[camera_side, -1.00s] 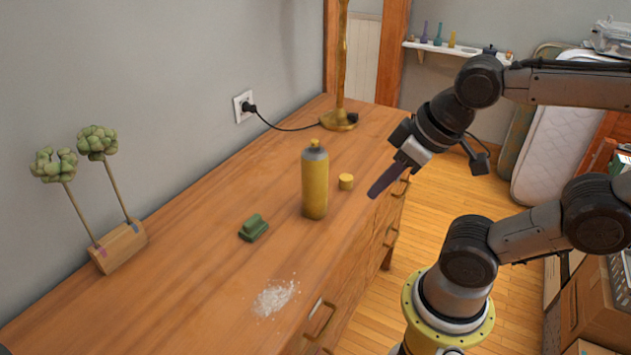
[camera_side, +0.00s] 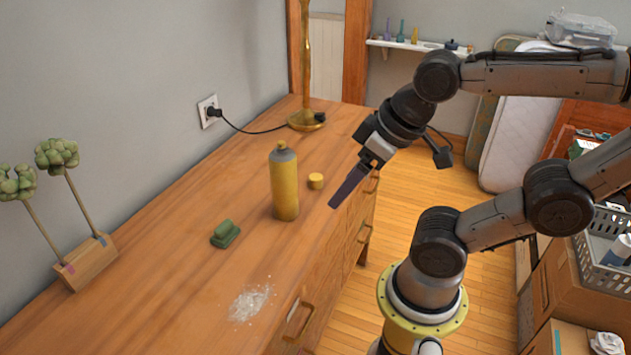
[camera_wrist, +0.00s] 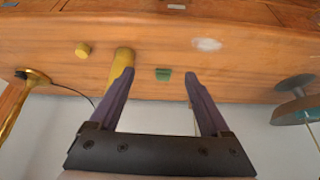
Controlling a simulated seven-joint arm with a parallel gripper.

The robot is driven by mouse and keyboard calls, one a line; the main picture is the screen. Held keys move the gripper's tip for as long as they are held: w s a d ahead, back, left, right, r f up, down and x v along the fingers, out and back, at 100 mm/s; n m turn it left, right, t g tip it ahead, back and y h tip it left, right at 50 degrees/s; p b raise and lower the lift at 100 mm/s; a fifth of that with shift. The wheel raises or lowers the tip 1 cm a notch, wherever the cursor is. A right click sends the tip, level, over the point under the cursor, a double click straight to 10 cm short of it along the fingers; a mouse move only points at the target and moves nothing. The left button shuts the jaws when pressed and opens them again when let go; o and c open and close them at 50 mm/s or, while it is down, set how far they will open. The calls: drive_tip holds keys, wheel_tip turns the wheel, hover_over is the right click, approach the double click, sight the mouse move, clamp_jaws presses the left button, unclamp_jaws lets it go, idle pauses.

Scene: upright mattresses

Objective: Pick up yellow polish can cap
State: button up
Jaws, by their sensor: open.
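The yellow polish can cap (camera_side: 316,181) is a short yellow cylinder on the wooden dresser top, just right of the tall yellow polish can (camera_side: 285,185). The can stands upright with a grey shoulder and no yellow cap on it. My gripper (camera_side: 333,206) is at the dresser's front edge, to the right of the cap and apart from it. In the wrist view, my gripper's dark purple fingers (camera_wrist: 160,86) are spread and empty. There the cap (camera_wrist: 83,50) lies left of the can (camera_wrist: 122,65), outside the fingers.
A green block (camera_side: 225,234) and white powder (camera_side: 250,303) lie on the dresser top (camera_side: 150,270). A wooden stand (camera_side: 88,262) with green-topped sticks is at the left. A brass lamp base (camera_side: 306,121) with a black cord stands behind. Bare wood surrounds the cap.

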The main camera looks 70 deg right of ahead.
wheel_tip(320, 180, up, 3)
drive_tip(key=w+m, duration=0.2)
drive_tip(key=m+g, duration=0.6)
drive_tip(key=m, duration=0.7)
hover_over(316, 176)
wheel_tip(316, 176, down, 8)
drive_tip(key=f, duration=0.8)
drive_tip(key=shift+a, duration=0.3)
drive_tip(key=shift+d+f, duration=0.15)
drive_tip(key=shift+f, duration=1.35)
drive_tip(key=shift+d+f, duration=0.15)
drive_tip(key=shift+f, duration=1.3)
clamp_jaws()
